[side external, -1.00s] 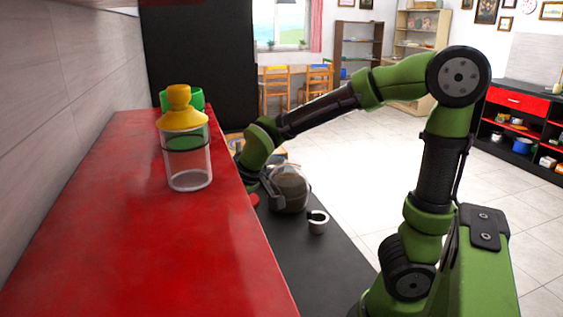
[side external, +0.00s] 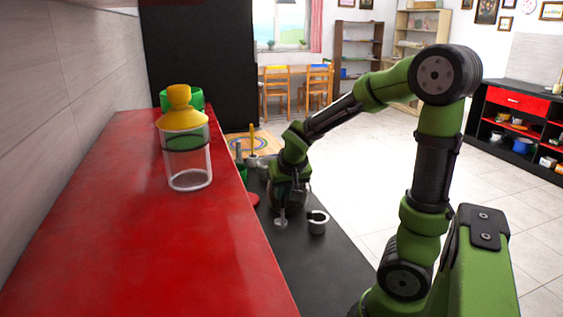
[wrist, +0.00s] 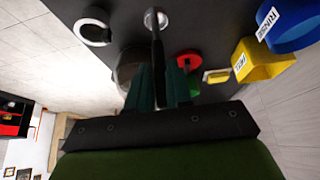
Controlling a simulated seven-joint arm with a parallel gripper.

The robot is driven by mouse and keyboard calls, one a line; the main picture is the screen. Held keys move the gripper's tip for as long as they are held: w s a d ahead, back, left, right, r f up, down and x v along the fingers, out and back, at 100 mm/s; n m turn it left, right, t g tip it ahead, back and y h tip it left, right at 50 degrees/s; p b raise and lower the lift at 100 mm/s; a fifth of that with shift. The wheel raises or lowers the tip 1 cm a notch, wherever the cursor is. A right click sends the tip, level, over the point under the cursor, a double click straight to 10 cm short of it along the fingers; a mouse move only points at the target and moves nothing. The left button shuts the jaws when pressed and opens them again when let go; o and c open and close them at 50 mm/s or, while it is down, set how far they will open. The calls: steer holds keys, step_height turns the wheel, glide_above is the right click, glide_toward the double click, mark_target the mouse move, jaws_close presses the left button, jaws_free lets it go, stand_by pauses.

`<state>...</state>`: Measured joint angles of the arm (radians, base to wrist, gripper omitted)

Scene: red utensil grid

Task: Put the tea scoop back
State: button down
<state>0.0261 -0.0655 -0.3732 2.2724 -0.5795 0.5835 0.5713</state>
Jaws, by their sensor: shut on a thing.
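My gripper (wrist: 158,88) is shut on the dark handle of the tea scoop (wrist: 155,18). The scoop's small pale metal end sticks out past the fingers. In the side external view the scoop (side external: 281,219) hangs below my gripper (side external: 287,190), over the dark counter (side external: 325,265). A small metal cup or ring with an open top (side external: 317,226) stands just right of the scoop, apart from it; it also shows in the wrist view (wrist: 80,30). I cannot tell which object is the scoop's resting place.
A rounded glass pot (side external: 304,197) is partly hidden behind my gripper. A red disc (wrist: 187,56), yellow bin (wrist: 262,66) and blue bin (wrist: 292,28) appear in the wrist view. A yellow-lidded jar (side external: 186,165) stands on the red shelf (side external: 130,240). The front dark counter is clear.

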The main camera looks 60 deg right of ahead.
mark_target(284, 203)
steer(key=shift+f, duration=2.15)
steer(key=c, duration=1)
jaws_free()
steer(key=shift+c, duration=0.2)
steer(key=shift+r, duration=0.3)
steer(key=a+v, duration=0.1)
steer(key=v, duration=1.1)
steer(key=s+a+r+n+t+y, duration=0.1)
steer(key=s+a+n+y, duration=0.1)
steer(key=a, duration=0.6)
steer(key=s+a+n+t+y, duration=0.2)
steer(key=a+n+y, duration=0.1)
steer(key=a, duration=0.5)
steer(key=shift+r+y, duration=0.4)
steer(key=shift+y, duration=0.1)
